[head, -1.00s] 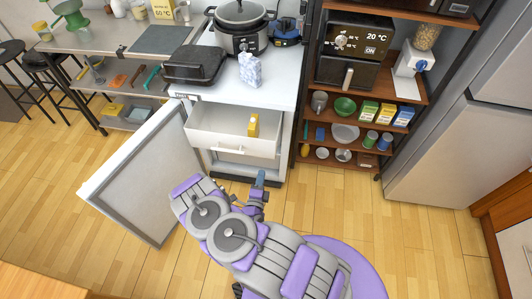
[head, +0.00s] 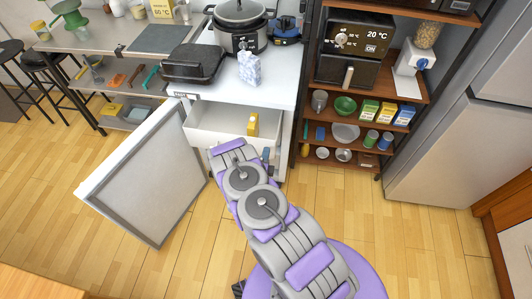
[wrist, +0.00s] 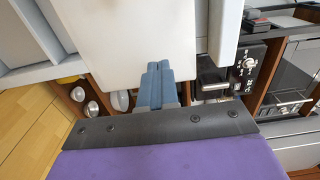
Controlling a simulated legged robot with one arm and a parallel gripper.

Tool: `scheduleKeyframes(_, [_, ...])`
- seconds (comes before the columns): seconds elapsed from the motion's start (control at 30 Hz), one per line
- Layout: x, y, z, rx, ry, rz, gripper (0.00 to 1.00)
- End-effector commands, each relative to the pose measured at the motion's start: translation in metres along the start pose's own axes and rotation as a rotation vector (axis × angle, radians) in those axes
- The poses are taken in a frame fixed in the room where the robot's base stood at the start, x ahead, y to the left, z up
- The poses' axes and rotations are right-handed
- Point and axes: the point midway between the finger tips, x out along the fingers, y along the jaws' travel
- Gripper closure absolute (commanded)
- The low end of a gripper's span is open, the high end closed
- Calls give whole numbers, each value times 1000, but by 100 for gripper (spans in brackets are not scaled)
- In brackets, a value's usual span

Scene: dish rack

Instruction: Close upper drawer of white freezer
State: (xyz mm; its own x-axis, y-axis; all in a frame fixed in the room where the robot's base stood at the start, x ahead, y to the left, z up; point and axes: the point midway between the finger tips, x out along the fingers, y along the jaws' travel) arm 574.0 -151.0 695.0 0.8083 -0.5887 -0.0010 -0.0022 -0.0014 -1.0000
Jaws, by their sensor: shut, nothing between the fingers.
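The white freezer stands under the counter, with its door (head: 145,180) swung wide open to the left. Its upper drawer (head: 216,118) is pulled out, with a yellow box (head: 253,125) inside. My gripper (head: 266,154) shows only in part, by the right end of the drawer front. In the wrist view its blue fingers (wrist: 157,70) are shut and empty, in front of a white panel (wrist: 130,38), apparently the drawer front. I cannot tell whether they touch it.
A slow cooker (head: 240,35), a black pan (head: 193,63) and a patterned packet (head: 249,68) stand on the counter (head: 215,90) above. A brown shelf (head: 350,98) with dishes and packages stands to the right. The wooden floor at right front is clear.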

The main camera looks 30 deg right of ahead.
Motion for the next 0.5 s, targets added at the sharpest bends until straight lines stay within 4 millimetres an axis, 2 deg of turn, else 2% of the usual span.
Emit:
scheduleKeyframes(0.2, [9, 0, 0, 1, -1, 0, 100])
scheduleKeyframes(0.5, [9, 0, 1, 1, -1, 0, 100])
